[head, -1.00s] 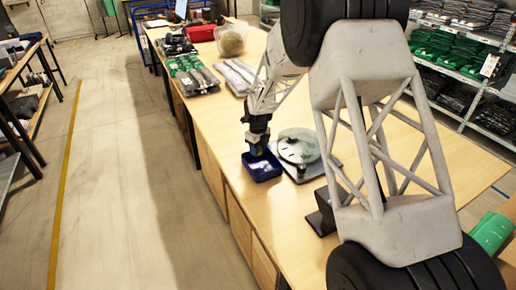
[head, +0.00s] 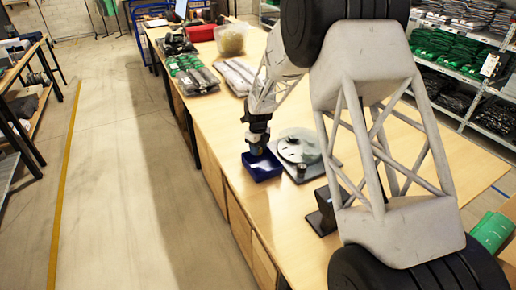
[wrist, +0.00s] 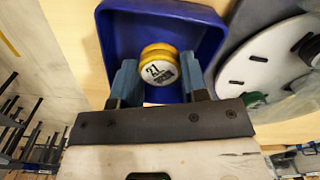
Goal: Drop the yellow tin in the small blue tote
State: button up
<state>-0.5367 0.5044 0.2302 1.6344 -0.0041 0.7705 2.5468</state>
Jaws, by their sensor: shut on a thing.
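The yellow tin (wrist: 158,66), with a white printed lid, sits between the fingers of my gripper (wrist: 158,78) in the wrist view. My gripper is shut on it. Behind the tin in that view is the small blue tote (wrist: 112,35), with its walls around the tin on the far side and both sides. In the head view my gripper (head: 257,150) points down at the blue tote (head: 263,175), over its back part. The tin cannot be made out in the head view, and how far it is above the tote floor is unclear.
A round grey-white disc device (head: 299,147) on a dark base stands just right of the tote. Bagged garments (head: 195,80), a red bin (head: 203,33) and a clear container (head: 231,40) lie farther back on the wooden table (head: 225,125). The tote is near the table's left edge.

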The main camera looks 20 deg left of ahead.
jog(key=o, duration=1)
jog(key=shift+r, duration=3.9)
